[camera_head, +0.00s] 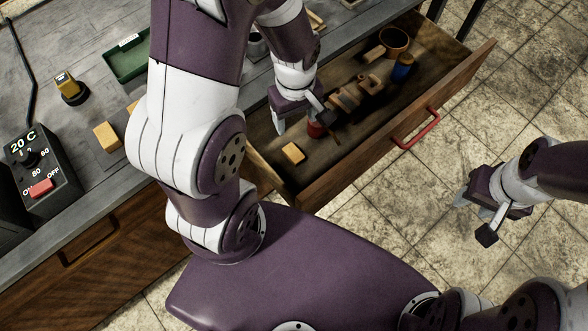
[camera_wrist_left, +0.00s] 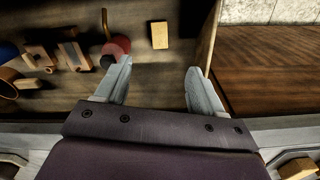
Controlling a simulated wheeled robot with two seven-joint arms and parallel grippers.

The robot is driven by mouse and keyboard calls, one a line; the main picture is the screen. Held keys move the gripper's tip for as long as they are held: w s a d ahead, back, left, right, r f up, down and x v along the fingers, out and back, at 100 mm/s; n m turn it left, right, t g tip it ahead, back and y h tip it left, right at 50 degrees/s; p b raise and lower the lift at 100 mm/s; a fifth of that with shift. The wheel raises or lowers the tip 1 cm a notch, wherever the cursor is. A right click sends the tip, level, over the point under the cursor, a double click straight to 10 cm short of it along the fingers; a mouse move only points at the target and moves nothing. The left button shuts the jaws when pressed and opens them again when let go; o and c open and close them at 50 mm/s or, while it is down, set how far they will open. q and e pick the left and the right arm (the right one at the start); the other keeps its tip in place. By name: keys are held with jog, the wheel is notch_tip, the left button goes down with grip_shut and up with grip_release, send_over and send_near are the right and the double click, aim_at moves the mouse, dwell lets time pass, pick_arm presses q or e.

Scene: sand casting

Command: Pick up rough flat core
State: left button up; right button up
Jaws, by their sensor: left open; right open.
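A small flat yellowish block (camera_head: 292,153), which looks like the rough flat core, lies on the floor of the open drawer near its left end. In the left wrist view the same block (camera_wrist_left: 159,35) lies beyond the fingertips, between their lines. My left gripper (camera_head: 300,122) is above the drawer, fingers apart; its open fingers (camera_wrist_left: 159,82) hold nothing and are apart from the block. My right gripper (camera_head: 476,214) is open and empty over the floor at the right, outside the drawer.
The drawer (camera_head: 350,172) also holds a red round piece (camera_head: 316,130), several wooden pieces, a blue item (camera_head: 402,68) and a brown bowl (camera_head: 394,41). Its wooden walls stand around them. On the bench are a green tray (camera_head: 126,60), another yellowish block (camera_head: 107,136) and a control box (camera_head: 36,172).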

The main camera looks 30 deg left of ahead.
aim_at(296, 155)
pick_arm(q)
jog(key=f+n+b, duration=0.1)
jog(key=f+b, duration=0.1)
jog(key=f, duration=0.4)
jog(key=f+n+b, duration=0.1)
jog(key=f+b, duration=0.1)
jog(key=f, duration=0.3)
jog(key=f+n+b, duration=0.1)
jog(key=f+b, duration=0.1)
jog(key=f, duration=0.4)
jog(key=shift+w+a+f, duration=0.15)
jog(key=shift+w+f, duration=0.15)
pick_arm(e)
notch_tip(296, 155, down, 8)
jog(key=shift+s+f, duration=0.15)
pick_arm(q)
jog(key=shift+r, duration=0.1)
jog(key=c, duration=1.2)
